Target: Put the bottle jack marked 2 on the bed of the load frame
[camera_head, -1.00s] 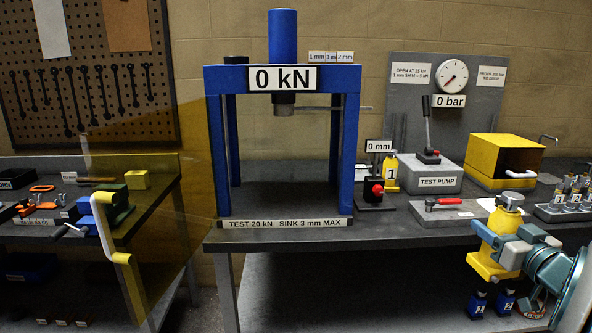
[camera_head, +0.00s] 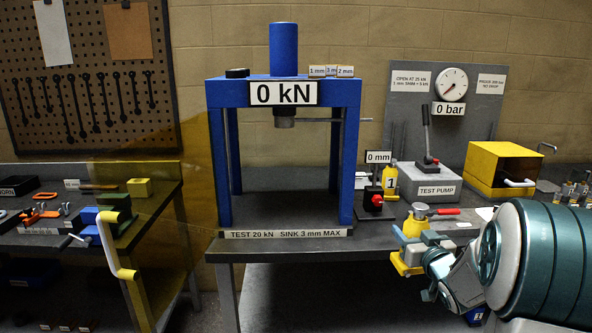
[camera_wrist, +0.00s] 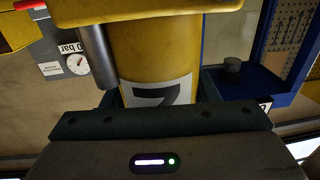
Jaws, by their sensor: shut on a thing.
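My gripper (camera_head: 424,243) is shut on a yellow bottle jack (camera_head: 413,226) and holds it upright in front of the bench edge, right of the load frame. In the wrist view the jack (camera_wrist: 150,50) fills the space above the finger pads (camera_wrist: 160,118); its white label shows a partly hidden dark digit that I cannot read for certain. The blue load frame (camera_head: 345,150) stands on the bench, and its bed (camera_head: 285,208) is bare. The ram (camera_head: 284,112) hangs well above the bed. The frame reads 0 kN.
A yellow bottle jack marked 1 (camera_head: 390,182) and a dial stand with a red knob (camera_head: 374,199) stand right of the frame. The test pump (camera_head: 430,180) and a yellow box (camera_head: 503,168) are behind my arm. A translucent amber panel (camera_head: 165,220) stands left of the frame.

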